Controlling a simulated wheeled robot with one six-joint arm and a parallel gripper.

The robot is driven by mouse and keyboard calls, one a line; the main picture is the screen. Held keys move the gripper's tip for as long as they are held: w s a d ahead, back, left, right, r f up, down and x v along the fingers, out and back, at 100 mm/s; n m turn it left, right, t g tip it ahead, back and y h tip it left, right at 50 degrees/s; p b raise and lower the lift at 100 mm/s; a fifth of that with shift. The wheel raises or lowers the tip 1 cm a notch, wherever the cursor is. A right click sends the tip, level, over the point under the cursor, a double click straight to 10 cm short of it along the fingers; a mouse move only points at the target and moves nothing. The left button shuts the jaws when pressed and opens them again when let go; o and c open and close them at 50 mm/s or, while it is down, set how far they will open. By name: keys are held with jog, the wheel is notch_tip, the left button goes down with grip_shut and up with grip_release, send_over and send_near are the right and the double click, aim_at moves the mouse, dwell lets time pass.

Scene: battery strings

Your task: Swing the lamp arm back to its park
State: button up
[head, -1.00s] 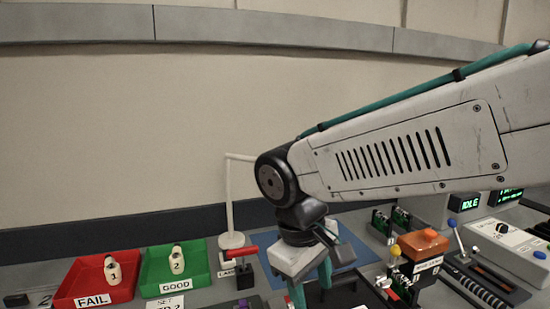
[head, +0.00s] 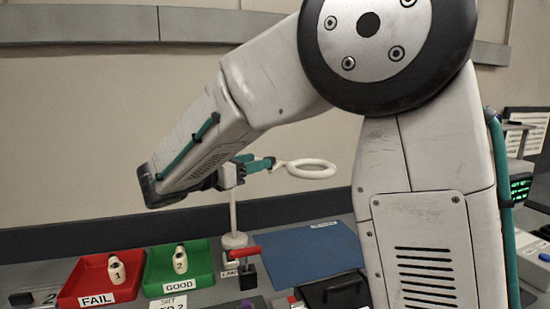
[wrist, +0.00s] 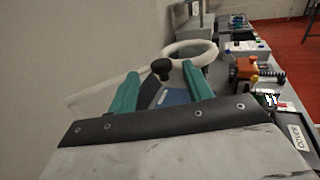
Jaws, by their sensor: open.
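The ring (wrist: 190,53) also shows in the wrist view, with the pale lamp arm (wrist: 95,93) passing behind my fingers. My gripper (head: 258,163) is at lamp-arm height, between post and ring. In the wrist view its teal fingers (wrist: 160,72) are open, with a black knob (wrist: 161,68) showing between them. I cannot tell whether they touch it. Part of the lamp arm is hidden by my gripper.
A red FAIL tray (head: 72,284) and a green GOOD tray (head: 160,258) each hold a numbered white cell. A red-handled lever (head: 244,252) stands just in front of the lamp base. The wall is close behind. An orange-topped device (wrist: 246,68) sits farther along the bench.

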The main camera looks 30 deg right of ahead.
aim_at(275, 169)
jog(key=w+d, duration=0.1)
jog(key=d, duration=0.6)
jog(key=shift+w, duration=0.15)
jog(key=shift+d, duration=0.1)
grip_shut()
